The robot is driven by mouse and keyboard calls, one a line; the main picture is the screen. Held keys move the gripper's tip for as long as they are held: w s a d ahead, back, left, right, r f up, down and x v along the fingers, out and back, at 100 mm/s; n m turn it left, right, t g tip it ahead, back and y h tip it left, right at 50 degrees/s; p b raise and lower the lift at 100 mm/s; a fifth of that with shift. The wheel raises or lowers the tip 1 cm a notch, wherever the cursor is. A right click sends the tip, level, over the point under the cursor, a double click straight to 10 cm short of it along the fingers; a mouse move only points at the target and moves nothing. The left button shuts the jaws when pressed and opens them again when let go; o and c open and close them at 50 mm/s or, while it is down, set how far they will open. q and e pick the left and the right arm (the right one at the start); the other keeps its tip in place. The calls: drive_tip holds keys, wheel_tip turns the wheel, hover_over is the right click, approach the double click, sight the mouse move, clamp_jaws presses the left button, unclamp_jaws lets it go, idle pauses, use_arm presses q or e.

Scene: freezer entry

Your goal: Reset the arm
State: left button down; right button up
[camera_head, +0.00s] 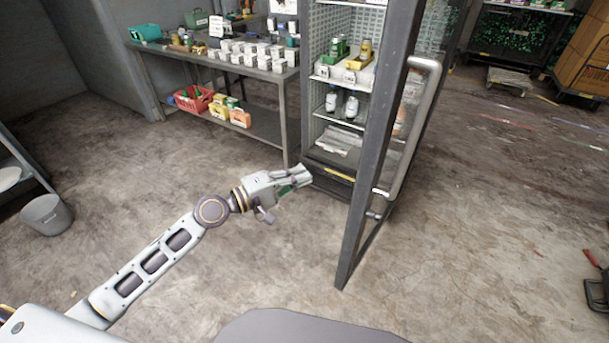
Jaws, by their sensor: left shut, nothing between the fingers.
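My left arm comes in from the lower left and reaches toward the middle of the view. My left gripper (300,178) is shut and empty, in the air over the floor in front of the freezer. The freezer (318,100) stands at the upper middle with its glass door (378,150) swung open toward me. The gripper is left of the door's edge and appears apart from it. The door handle (416,125) is on the door's right side. My right gripper is not in view.
A metal table (215,65) with many small white boxes stands left of the freezer, with a red basket (194,98) on its lower shelf. A grey bucket (47,214) stands at the far left. A cart (517,40) is at the back right. The floor at right is largely clear.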

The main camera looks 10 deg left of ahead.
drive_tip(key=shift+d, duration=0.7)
